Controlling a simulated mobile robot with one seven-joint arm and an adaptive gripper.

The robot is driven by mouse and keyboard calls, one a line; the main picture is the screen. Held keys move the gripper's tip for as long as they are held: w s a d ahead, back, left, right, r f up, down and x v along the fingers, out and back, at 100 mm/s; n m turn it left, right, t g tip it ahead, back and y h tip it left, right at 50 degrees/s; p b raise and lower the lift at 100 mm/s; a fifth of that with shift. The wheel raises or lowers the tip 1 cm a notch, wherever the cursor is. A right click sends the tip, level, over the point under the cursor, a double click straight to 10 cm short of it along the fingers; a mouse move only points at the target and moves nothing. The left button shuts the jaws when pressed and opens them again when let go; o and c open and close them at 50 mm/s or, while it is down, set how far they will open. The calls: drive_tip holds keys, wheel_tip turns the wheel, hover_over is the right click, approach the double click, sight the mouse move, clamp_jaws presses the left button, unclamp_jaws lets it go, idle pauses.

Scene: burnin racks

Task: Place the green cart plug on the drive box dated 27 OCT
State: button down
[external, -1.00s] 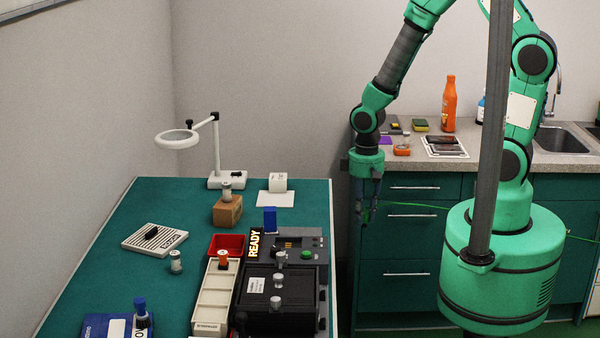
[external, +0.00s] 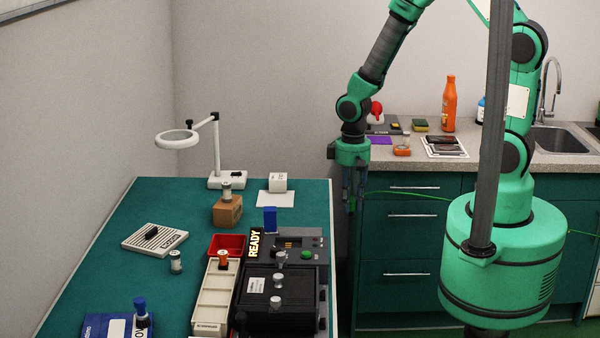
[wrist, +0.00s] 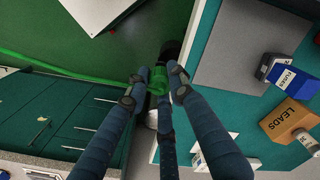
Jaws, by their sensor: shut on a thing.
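My gripper (external: 352,206) hangs just off the right edge of the teal table, its fingers pointing down. In the wrist view the gripper (wrist: 158,88) is shut on the green cart plug (wrist: 157,76), with the fingers around it. A green cable (wrist: 70,75) runs from the plug; in the external view the cable (external: 400,195) stretches right past the cabinet toward my base. A black drive unit (external: 265,292) with several knobs and a white label stands at the table's right front. No 27 OCT date is readable on anything here.
A lit READY sign (external: 254,245), red tray (external: 225,243), blue block (external: 270,219), brown box (external: 227,211) and lamp stand (external: 217,150) crowd the table. A blue box (external: 105,327) lies at front left. The table's right edge (external: 332,250) is beside my gripper.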

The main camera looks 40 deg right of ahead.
drive_tip(key=w+d+r+m+p, duration=0.1)
drive_tip(key=w+d+p, duration=0.3)
drive_tip(key=w, duration=0.7)
drive_tip(key=w+d+r+p, duration=0.2)
drive_tip(key=w+d+p, duration=0.2)
drive_tip(key=w, duration=0.8)
drive_tip(key=shift+w+d+m+p, duration=0.25)
drive_tip(key=shift+m+p, duration=0.15)
drive_tip(key=shift+p, duration=0.3)
drive_tip(key=shift+w+a, duration=0.1)
drive_tip(key=shift+w, duration=0.05)
drive_tip(key=p, duration=0.2)
hover_over(278, 176)
drive_tip(key=shift+f, duration=0.7)
drive_tip(key=shift+f, duration=1.8)
